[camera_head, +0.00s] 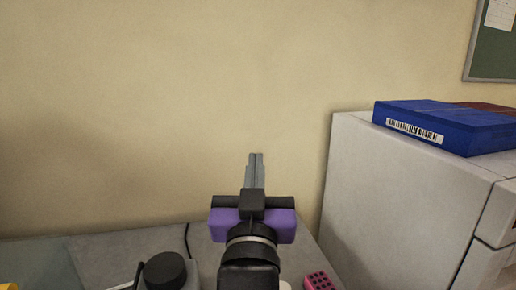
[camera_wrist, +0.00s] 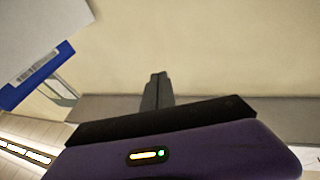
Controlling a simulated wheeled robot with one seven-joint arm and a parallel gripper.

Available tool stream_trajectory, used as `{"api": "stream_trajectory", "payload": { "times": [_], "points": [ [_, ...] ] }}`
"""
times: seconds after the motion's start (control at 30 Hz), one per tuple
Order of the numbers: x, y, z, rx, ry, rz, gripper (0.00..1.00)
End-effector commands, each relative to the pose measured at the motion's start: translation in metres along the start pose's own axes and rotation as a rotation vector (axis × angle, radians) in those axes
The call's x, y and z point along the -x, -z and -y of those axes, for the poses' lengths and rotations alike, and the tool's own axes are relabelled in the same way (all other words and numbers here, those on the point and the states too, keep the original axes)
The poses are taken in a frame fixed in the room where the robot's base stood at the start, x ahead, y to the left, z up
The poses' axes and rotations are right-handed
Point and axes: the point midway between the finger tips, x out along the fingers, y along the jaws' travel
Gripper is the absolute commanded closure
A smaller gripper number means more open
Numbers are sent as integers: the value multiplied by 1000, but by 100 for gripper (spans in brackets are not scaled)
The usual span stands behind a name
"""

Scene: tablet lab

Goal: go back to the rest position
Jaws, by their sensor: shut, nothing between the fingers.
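My gripper (camera_head: 256,156) is in the middle of the head view, pointing away from me toward the beige wall. Its two grey fingers lie together, with nothing between them. Its body is purple and black. In the wrist view my gripper (camera_wrist: 159,76) shows the fingers side by side above the purple housing, which hides much of the lower part. The gripper touches nothing that I can see.
A white cabinet (camera_head: 395,190) stands at the right with a blue box (camera_head: 445,125) on top. The grey worktop (camera_head: 130,250) below holds a black round-topped object (camera_head: 165,268) and a pink block with holes (camera_head: 319,281). A green board (camera_head: 495,55) hangs at the upper right.

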Motion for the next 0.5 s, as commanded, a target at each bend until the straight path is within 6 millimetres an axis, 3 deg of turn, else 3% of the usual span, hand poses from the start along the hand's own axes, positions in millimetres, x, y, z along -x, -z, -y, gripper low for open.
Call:
{"api": "stream_trajectory", "payload": {
  "times": [0.27,0.5],
  "points": [
    [46,-17,-24,152,148,-177,100],
    [105,-54,-47,219,279,-215,100]
  ]
}}
